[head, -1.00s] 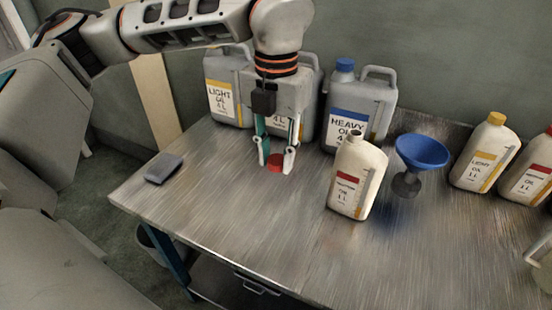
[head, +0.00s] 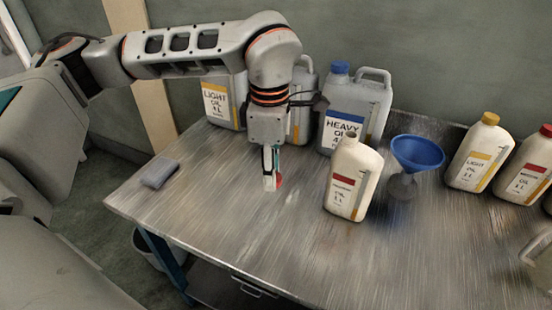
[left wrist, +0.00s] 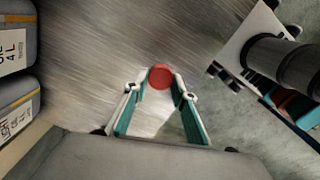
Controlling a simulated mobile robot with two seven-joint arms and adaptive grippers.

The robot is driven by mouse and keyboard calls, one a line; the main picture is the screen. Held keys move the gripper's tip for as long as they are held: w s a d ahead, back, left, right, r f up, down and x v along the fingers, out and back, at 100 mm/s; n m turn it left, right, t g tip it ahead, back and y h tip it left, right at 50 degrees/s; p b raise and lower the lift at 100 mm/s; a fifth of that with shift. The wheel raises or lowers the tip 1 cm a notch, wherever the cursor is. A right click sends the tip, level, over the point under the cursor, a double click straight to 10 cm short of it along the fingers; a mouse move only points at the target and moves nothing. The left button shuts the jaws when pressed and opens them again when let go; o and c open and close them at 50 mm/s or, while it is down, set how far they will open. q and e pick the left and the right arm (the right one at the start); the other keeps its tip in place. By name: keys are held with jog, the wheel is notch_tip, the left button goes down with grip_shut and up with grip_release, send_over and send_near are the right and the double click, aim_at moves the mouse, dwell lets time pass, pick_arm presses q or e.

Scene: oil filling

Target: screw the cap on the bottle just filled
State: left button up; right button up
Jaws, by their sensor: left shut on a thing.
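The red cap (head: 281,181) is held between the fingertips of my left gripper (head: 270,183), which is shut on it. The cap also shows at the fingertips in the left wrist view (left wrist: 160,76). The gripper is above the table, left of a white one-litre oil bottle (head: 350,182) with a red label. That bottle stands upright and its neck is uncapped. The gripper and cap are apart from the bottle. I do not see my right gripper.
A blue funnel (head: 417,153) stands right of the bottle. Large grey cans, one a blue-capped heavy oil can (head: 357,108), line the back. Capped bottles, yellow (head: 478,155) and red (head: 526,170), stand right. A grey block (head: 159,173) lies left. The front table (head: 290,235) is clear.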

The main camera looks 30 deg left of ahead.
pick_arm(q)
jog(key=m, duration=0.1)
jog(key=f+m, duration=0.1)
jog(key=m, duration=0.2)
jog(key=shift+w+a+f, duration=0.1)
jog(key=shift+a+f, duration=0.05)
jog(key=shift+f, duration=0.2)
notch_tip(320, 180, down, 6)
jog(key=a+m, duration=0.1)
jog(key=m, duration=1.7)
jog(key=shift+w+a+f, duration=0.1)
